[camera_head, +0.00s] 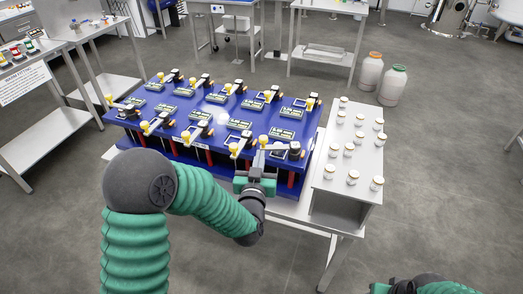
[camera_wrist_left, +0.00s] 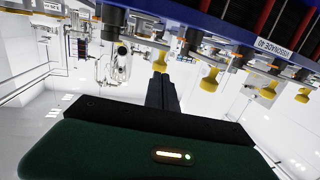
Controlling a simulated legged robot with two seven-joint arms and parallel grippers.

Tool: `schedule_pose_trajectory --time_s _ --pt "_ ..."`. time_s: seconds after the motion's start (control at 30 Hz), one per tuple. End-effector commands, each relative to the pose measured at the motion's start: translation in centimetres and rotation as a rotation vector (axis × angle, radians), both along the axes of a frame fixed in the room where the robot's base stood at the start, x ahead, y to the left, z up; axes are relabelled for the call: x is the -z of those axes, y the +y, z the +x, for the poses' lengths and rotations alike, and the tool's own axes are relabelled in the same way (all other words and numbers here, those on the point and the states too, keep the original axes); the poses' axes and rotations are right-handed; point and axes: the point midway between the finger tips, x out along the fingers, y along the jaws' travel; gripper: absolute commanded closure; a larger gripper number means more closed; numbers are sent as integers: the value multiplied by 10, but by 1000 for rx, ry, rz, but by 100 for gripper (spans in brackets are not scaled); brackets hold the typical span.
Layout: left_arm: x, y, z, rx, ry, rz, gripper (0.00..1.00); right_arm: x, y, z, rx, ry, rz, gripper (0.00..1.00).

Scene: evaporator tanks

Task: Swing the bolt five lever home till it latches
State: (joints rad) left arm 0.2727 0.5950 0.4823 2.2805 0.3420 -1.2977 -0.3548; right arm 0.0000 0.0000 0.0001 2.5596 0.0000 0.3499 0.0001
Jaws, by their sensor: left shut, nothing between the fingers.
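A blue rig (camera_head: 215,112) carries two rows of bolt levers with yellow knobs and small green displays. No number that marks bolt five can be read. My left gripper (camera_head: 259,158) is at the rig's front right corner, beside the front row's rightmost lever (camera_head: 281,148). In the left wrist view its fingers (camera_wrist_left: 162,88) are together and empty. A yellow knob (camera_wrist_left: 159,62) shows just past the fingertips; whether they touch it I cannot tell. Several other knobs hang along the blue edge there. My right arm shows only at the bottom right, its gripper out of frame.
A grey side stand (camera_head: 348,165) with several white jars adjoins the rig on the right. Two larger containers, one with an orange lid (camera_head: 372,70) and one with a green lid (camera_head: 392,85), stand on the floor behind it. Metal tables stand left and behind. The right floor is clear.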

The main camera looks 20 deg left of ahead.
Motion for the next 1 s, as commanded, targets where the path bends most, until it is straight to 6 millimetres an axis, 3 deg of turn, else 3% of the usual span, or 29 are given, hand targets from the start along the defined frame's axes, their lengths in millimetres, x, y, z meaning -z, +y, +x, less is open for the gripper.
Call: schedule_pose_trajectory --time_s 0.1,0.23,0.67,1.0 --pt "1 5 22 -3 -1 -2 100 -2 0 0 0 0 0 47" --pt "1 8 38 -1 -2 -2 100 -2 0 0 0 0 0 47" --pt "2 9 45 -1 -2 0 100 -2 0 0 0 1 0 47" --pt "4 33 85 -1 -3 1 100 16 0 0 0 1 0 47"
